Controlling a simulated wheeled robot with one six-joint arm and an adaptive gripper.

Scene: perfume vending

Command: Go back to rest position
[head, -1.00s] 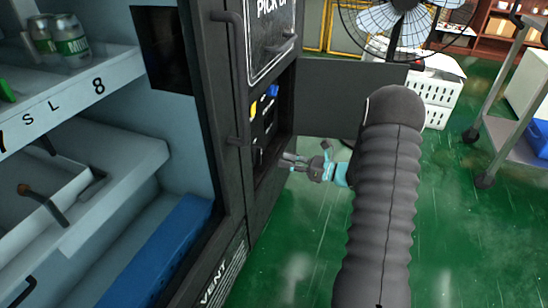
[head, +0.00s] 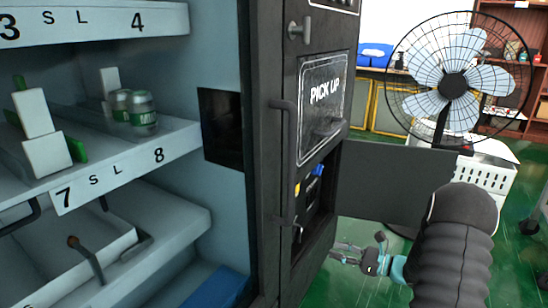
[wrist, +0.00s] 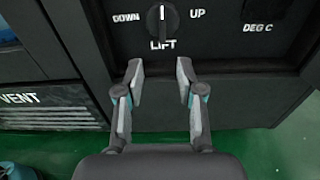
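My gripper (wrist: 160,82) is open and empty in the wrist view, its two fingers apart in front of the vending machine's dark lower panel (wrist: 220,107). A LIFT knob (wrist: 162,20) with DOWN and UP labels is just beyond the fingertips, apart from them. In the head view my gripper (head: 345,252) is small, low beside the machine's front, partly behind my dark sleeved arm. The machine (head: 275,130) stands at centre left with a PICK UP panel (head: 325,105) above a recess with a blue part (head: 317,170).
An open dark door flap (head: 400,182) juts from the machine above my gripper. Shelves with green-labelled jars (head: 142,112) are at left. A fan (head: 452,85) and a white crate (head: 485,175) stand behind my arm. Green floor (head: 345,290) is open below my gripper.

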